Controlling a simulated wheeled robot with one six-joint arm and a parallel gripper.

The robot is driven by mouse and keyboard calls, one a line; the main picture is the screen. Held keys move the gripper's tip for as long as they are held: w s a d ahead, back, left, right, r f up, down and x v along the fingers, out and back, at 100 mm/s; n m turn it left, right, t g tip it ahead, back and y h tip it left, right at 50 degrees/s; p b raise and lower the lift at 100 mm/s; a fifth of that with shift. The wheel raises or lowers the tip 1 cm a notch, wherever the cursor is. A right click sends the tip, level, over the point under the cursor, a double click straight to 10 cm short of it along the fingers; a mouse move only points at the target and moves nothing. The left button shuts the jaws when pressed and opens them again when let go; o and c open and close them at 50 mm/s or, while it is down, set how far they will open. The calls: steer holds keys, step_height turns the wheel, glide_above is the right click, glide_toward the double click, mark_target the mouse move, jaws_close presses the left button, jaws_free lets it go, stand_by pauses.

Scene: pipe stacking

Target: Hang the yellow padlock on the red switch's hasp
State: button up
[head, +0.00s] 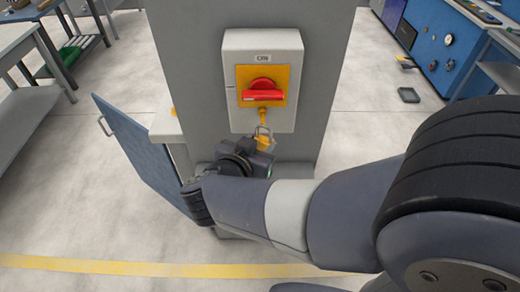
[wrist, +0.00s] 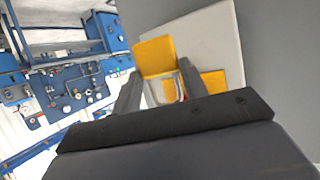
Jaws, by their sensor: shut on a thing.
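The red switch handle (head: 263,95) lies horizontal on an orange plate (head: 243,76) on a light grey box. Its yellow hasp (head: 263,116) sticks out below the handle. The yellow padlock (head: 264,142) is just under the hasp, shackle up. My gripper (head: 258,152) is shut on the padlock from below. In the wrist view the yellow padlock body (wrist: 154,57) and its silver shackle (wrist: 189,78) show between my fingers, with the orange plate (wrist: 212,84) behind. The shackle top is close to the hasp; I cannot tell whether it passes through it.
The switch box (head: 290,45) is mounted on a grey column (head: 190,60). A blue panel with a handle (head: 140,150) stands left of the column. The floor right of the column is mostly clear.

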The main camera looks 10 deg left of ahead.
mark_target(256, 136)
steer(key=shift+w+a+f+b, duration=0.15)
steer(key=shift+w+b, duration=0.15)
steer(key=shift+w, duration=0.4)
steer(key=shift+w+a+b, duration=0.15)
steer(key=shift+w+b, duration=0.2)
steer(key=shift+w, duration=0.3)
steer(key=shift+w+a+f+b, duration=0.15)
steer(key=shift+w+b, duration=0.15)
steer(key=shift+w, duration=0.4)
steer(key=shift+w+a+f+p, duration=0.15)
steer(key=shift+w+a+p, duration=0.05)
steer(key=shift+w+p, duration=0.6)
steer(key=shift+f, duration=0.1)
steer(key=o, duration=1.1)
